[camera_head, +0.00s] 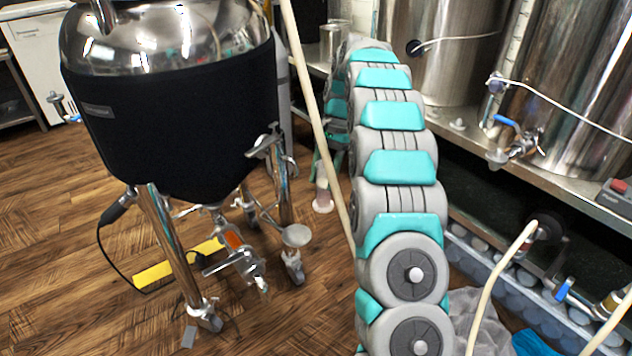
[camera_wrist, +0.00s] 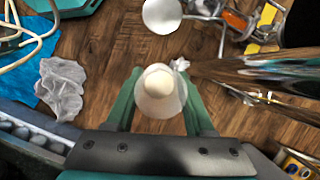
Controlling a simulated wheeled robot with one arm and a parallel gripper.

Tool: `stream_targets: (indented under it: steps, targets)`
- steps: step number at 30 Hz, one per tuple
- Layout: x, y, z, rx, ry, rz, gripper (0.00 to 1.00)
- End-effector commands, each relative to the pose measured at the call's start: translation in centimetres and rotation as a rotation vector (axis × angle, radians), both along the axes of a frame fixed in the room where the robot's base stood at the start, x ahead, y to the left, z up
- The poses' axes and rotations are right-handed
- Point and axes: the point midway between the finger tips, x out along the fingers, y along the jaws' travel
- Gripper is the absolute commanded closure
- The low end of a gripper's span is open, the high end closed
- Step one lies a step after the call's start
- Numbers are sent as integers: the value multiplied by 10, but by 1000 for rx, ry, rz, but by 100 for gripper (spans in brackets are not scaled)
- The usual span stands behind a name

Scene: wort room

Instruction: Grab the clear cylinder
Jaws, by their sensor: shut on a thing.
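The clear cylinder (camera_head: 323,188) is a small translucent vessel with a wide round base, low beside the fermenter in the head view. In the wrist view I look down on the cylinder (camera_wrist: 160,98), between the two green fingers of my gripper (camera_wrist: 160,80). My gripper (camera_head: 328,166) is shut on it, with one finger at each side. In the head view my arm partly hides the gripper. I cannot tell whether the base touches the floor.
A black-jacketed fermenter (camera_head: 180,110) on metal legs stands to the left, with a valve and a round plate (camera_head: 297,235) close by. Steel kettles (camera_head: 450,50) stand on a bench at right. Hoses and a crumpled grey cloth (camera_wrist: 62,88) lie nearby.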

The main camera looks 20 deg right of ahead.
Motion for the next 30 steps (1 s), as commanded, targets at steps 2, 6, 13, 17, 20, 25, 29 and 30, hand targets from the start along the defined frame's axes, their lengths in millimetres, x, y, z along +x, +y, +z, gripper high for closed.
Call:
stream_targets:
  steps: [2, 6, 13, 17, 20, 25, 29, 30]
  targets:
    - [5, -6, 0, -1, -3, -1, 100]
    - [12, -15, 1, 1, -1, 1, 100]
    - [21, -29, 5, 0, -2, -2, 100]
    - [26, -35, 4, 0, -1, -1, 100]
    - [29, -38, 3, 1, 1, -1, 100]
    - [32, -43, 2, 1, 1, -1, 100]
    - [33, -41, 1, 1, 0, 17, 100]
    - [33, -38, 0, 1, -2, 34, 100]
